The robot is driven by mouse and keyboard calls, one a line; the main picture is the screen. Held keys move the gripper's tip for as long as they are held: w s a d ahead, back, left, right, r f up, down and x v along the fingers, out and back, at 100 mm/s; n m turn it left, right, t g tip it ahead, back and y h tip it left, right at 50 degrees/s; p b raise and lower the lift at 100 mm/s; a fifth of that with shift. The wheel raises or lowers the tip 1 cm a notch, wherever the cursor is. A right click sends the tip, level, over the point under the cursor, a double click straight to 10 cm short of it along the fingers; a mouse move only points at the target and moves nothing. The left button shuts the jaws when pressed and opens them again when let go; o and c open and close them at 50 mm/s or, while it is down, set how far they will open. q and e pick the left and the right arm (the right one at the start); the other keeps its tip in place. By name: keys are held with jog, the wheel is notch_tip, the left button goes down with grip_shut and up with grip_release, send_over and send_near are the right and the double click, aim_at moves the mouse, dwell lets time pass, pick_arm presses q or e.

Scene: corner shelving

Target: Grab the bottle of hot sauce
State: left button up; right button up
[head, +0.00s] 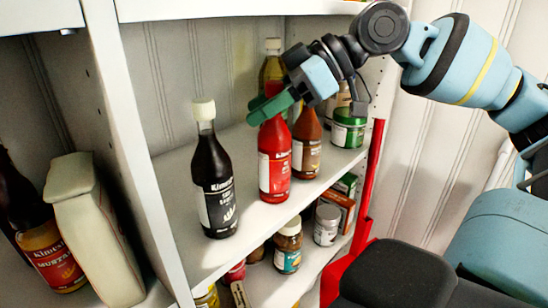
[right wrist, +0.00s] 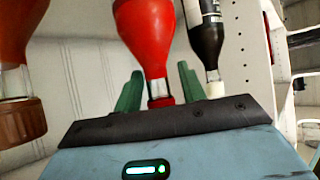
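The bottle of red sauce (head: 275,165), which looks like the hot sauce, stands upright on the upper shelf, with a white label. My right gripper (head: 270,108) is at its top, and a green finger hides its cap and neck in the head view. In the right wrist view the picture is upside down, and the red bottle (right wrist: 145,38) has its neck between the two green fingers. A gap shows on each side of the neck, so the gripper is open around it. My left gripper is not in view.
A dark sauce bottle (head: 213,180) with a pale cap stands left of the red one. A brown-red bottle (head: 307,142) stands close on the right, with a yellowish bottle (head: 272,65) behind. Jars and boxes fill the lower shelf.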

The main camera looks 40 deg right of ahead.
grip_shut()
jog(key=shift+r, duration=0.2)
dwell(0.3)
